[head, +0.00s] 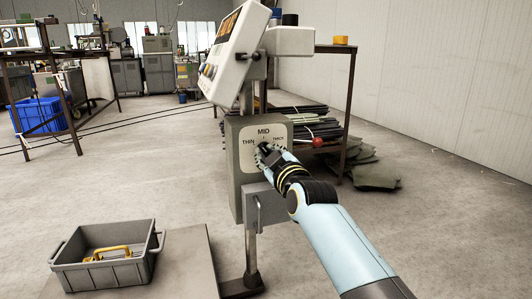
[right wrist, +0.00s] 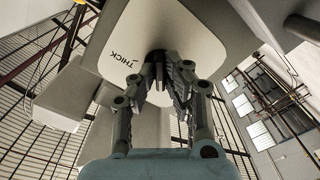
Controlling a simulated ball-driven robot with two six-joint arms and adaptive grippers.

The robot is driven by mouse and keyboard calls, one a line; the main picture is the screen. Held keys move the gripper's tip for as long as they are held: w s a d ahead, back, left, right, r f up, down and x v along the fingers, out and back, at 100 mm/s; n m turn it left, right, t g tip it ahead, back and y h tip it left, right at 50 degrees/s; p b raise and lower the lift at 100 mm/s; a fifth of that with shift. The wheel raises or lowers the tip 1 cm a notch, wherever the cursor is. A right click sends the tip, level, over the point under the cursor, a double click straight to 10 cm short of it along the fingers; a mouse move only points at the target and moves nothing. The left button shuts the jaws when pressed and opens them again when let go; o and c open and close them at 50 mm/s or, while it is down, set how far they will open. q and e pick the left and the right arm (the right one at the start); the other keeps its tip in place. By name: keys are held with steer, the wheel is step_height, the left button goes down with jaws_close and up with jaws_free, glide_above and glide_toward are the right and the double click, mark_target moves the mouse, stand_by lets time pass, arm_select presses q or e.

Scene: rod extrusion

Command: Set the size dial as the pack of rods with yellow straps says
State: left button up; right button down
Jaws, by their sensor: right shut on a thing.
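The size dial (head: 262,147) is a pale plate on the grey machine box, marked THIN at left, MID at top and THICK at right. My right gripper (head: 266,150) is at the middle of the dial, shut on its dark knob. In the right wrist view the knob (right wrist: 157,68) sits between the two fingers (right wrist: 160,82), and the word THICK shows beside it. The gripper hides most of the knob, so I cannot tell where it points. I cannot make out a pack with yellow straps. My left gripper is not in view.
Dark rods (head: 297,113) lie on a rack behind the machine, near a red ball (head: 316,140). A tilted control panel (head: 236,52) stands above the dial. A grey crate (head: 62,279) with a yellow-handled thing (head: 110,253) is at lower left. A blue bin (head: 38,115) stands farther back.

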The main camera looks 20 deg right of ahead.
steer(key=shift+n, duration=1.8)
steer(key=c, duration=1.3)
jaws_free()
steer(key=shift+s, duration=0.1)
